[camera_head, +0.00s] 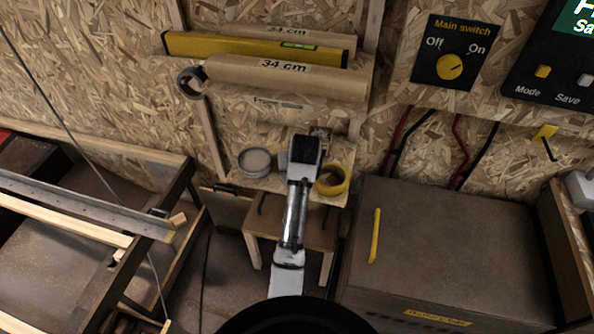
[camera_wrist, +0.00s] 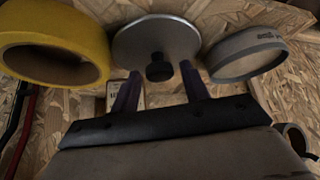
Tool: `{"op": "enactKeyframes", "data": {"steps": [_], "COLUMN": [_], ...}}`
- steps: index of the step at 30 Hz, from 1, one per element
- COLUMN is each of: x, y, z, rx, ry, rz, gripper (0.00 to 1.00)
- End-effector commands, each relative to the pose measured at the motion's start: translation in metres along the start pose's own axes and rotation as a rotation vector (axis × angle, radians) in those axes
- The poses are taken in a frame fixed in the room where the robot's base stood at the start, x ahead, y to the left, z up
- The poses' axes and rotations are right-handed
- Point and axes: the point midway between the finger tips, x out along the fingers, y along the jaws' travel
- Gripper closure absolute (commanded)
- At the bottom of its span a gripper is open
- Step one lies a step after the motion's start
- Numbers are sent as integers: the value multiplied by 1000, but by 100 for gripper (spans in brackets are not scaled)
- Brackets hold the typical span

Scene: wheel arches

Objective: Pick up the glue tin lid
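The glue tin lid (camera_wrist: 178,38) is a grey round disc with a black knob (camera_wrist: 159,68), seen ahead of my gripper in the wrist view. My gripper (camera_wrist: 160,72) is open, with its two fingers spread to either side of the knob. A gap shows between the knob and each finger. I cannot tell how deep the knob sits between the fingertips. In the head view my gripper (camera_head: 304,152) is over the small shelf, and it hides most or all of the lid there.
A yellow tape roll (camera_head: 333,180) and a grey round tin (camera_head: 256,162) stand on the shelf, close on either side of my gripper. The wrist view shows the tape roll (camera_wrist: 52,50) left and the tin (camera_wrist: 245,55) right. A chipboard wall (camera_head: 262,115) rises behind.

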Motion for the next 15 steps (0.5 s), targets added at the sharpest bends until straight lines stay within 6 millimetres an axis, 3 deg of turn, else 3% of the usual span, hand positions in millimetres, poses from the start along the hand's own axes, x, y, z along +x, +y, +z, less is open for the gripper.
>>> {"op": "enactKeyframes", "data": {"steps": [1,8,15], "x": [0,0,-1], "y": [0,0,0], "z": [0,0,0], "rx": [0,0,0], "ry": [0,0,1], "rz": [0,0,0], "gripper": [61,92,93]}}
